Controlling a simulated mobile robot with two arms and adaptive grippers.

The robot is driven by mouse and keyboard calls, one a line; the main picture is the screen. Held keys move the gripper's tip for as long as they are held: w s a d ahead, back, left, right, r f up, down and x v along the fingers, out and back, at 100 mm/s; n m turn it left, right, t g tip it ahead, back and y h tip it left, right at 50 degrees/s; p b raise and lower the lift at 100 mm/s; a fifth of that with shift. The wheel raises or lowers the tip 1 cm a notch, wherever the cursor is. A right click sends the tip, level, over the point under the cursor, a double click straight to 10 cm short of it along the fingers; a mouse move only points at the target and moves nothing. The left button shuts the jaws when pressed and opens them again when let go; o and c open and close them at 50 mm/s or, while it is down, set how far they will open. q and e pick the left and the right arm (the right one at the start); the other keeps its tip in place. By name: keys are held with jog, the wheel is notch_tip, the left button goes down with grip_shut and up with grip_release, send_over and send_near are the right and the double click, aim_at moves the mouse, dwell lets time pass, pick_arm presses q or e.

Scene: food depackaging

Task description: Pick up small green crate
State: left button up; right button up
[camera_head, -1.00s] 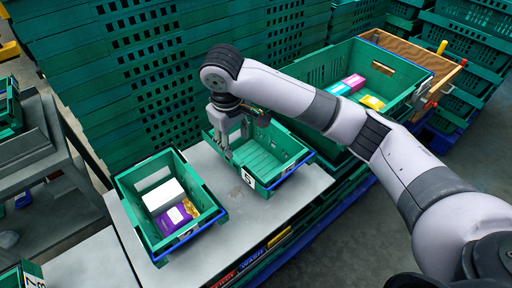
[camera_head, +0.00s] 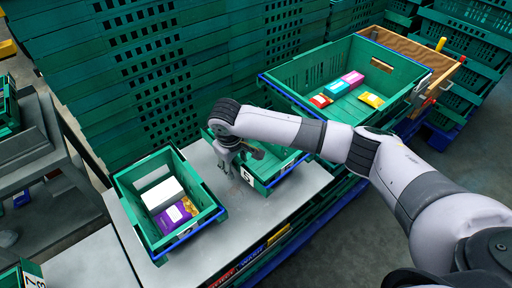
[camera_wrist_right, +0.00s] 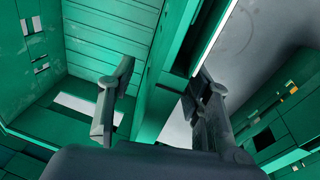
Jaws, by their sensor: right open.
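A small green crate (camera_head: 282,168) with a number label on its near corner stands on the grey table. My right arm hides part of it; its visible floor looks empty. My right gripper (camera_head: 228,163) points down at its left wall. In the right wrist view the gripper (camera_wrist_right: 158,108) is open, with the crate wall (camera_wrist_right: 153,88) between its fingers. One finger is over the inside and the other outside; contact cannot be told. A second small green crate (camera_head: 209,213) to the left holds a white box (camera_head: 162,194) and a purple pack (camera_head: 173,217). My left gripper is not in view.
A large green crate (camera_head: 300,78) behind my right arm holds several coloured packs. Stacked green crates (camera_head: 150,70) wall off the back. A grey rack (camera_head: 45,150) stands at left. Bare table (camera_head: 262,210) shows in front of the small crates.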

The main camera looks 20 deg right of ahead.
jog(key=shift+f, duration=0.1)
grip_shut()
dwell(0.6)
